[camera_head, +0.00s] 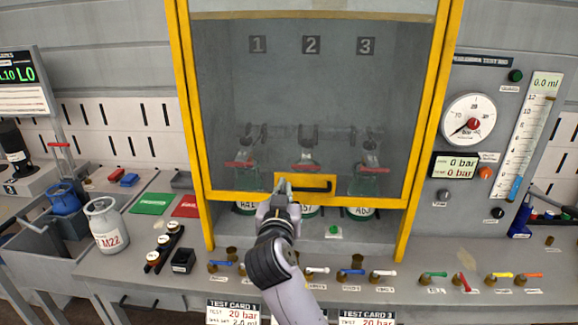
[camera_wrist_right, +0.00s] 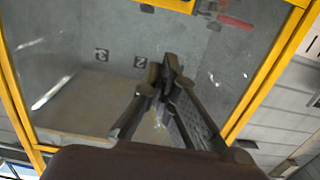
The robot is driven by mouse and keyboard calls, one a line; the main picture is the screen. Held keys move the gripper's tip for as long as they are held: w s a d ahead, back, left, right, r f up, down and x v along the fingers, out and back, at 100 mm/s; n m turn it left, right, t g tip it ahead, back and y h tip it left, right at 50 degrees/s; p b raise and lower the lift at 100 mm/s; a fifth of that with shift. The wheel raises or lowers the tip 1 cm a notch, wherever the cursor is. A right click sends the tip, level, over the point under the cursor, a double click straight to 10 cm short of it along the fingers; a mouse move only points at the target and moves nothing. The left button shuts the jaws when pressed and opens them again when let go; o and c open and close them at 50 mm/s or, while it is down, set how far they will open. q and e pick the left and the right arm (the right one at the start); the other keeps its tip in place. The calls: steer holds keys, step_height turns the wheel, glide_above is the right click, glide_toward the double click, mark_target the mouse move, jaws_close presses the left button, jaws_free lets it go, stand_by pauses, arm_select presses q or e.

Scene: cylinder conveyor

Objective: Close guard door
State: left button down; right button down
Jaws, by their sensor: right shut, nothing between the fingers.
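The guard door is a clear panel in a yellow frame (camera_head: 430,112). It hangs in front of the test bay in the head view, and its lower bar sits above the bench. The bases of the cylinders show below that bar. A yellow plate with a dark handle (camera_head: 312,187) is at the middle of the bar. My right gripper (camera_head: 281,187) is shut and empty at the left end of this plate; I cannot tell whether it touches. In the wrist view, my right gripper (camera_wrist_right: 166,72) is in front of the clear panel and yellow frame (camera_wrist_right: 262,88). My left gripper is not in view.
Behind the panel are red-handled clamps (camera_head: 307,168) and several cylinders. Coloured valve levers (camera_head: 435,274) line the bench front. A grey cylinder marked M22 (camera_head: 106,226) stands at left. A pressure gauge (camera_head: 468,119) is on the right panel.

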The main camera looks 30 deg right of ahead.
steer(key=w+d+f+p, duration=0.4)
steer(key=w+d, duration=0.1)
steer(key=w, duration=0.4)
steer(key=shift+d+f, duration=0.35)
steer(key=shift+d, duration=0.05)
